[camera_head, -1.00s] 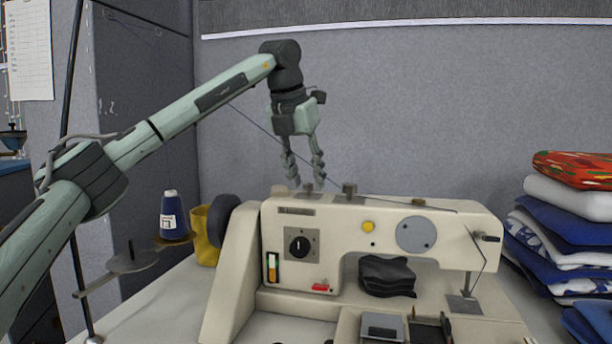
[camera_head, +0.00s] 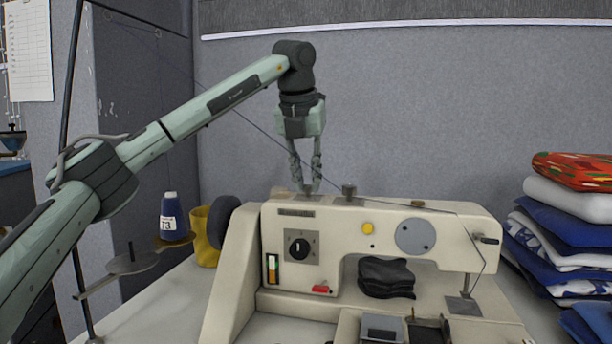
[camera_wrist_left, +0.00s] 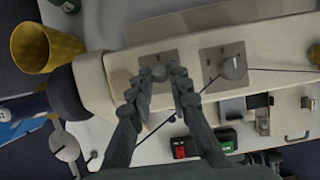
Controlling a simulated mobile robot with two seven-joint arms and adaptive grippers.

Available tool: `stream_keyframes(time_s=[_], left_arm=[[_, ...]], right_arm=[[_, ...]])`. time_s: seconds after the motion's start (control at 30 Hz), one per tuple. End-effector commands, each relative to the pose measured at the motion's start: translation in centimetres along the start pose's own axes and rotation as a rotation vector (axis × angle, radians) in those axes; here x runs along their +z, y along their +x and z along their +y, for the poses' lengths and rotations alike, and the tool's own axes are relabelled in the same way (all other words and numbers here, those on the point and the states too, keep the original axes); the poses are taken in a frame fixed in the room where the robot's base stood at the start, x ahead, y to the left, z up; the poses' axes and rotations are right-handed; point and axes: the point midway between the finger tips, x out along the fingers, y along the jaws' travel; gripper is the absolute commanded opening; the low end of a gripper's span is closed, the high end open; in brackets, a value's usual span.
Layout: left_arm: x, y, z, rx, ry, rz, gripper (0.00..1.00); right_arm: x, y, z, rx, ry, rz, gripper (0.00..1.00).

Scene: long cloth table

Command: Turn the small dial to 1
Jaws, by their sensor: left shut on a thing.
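The cream sewing machine (camera_head: 330,225) stands on the table. A small grey dial sits on a square plate on top of the machine's left end; in the left wrist view the small dial (camera_wrist_left: 159,73) is between my fingers. A larger knob (camera_wrist_left: 232,68) on its own plate is to its right; this knob also shows in the head view (camera_head: 349,190). My left gripper (camera_head: 309,184) points straight down from above and is shut on the small dial, whose top the fingers mostly hide in the head view. The dial's marks are too small to read. My right gripper is out of view.
A black front dial (camera_head: 299,246) is on the machine's face. Folded cloths (camera_head: 570,220) are stacked at the right. A thread runs close by my left gripper.

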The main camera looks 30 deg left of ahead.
Motion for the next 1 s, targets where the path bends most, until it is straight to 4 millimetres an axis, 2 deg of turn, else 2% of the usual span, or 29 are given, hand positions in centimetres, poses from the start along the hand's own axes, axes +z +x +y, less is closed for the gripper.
stream_keyframes(time_s=[0.13, 0.5, 1.0], left_arm=[[0.1, -0.1, -0.2, 0.053, -0.125, -0.001, 0.0], [0.2, -0.1, -0.5, 0.184, -0.442, 0.0, 0.0], [0.3, 0.1, -0.7, 0.292, -0.709, -0.002, 0.0]], right_arm=[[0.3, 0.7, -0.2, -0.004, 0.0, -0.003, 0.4], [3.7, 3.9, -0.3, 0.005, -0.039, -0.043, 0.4], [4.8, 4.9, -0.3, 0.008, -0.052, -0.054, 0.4]])
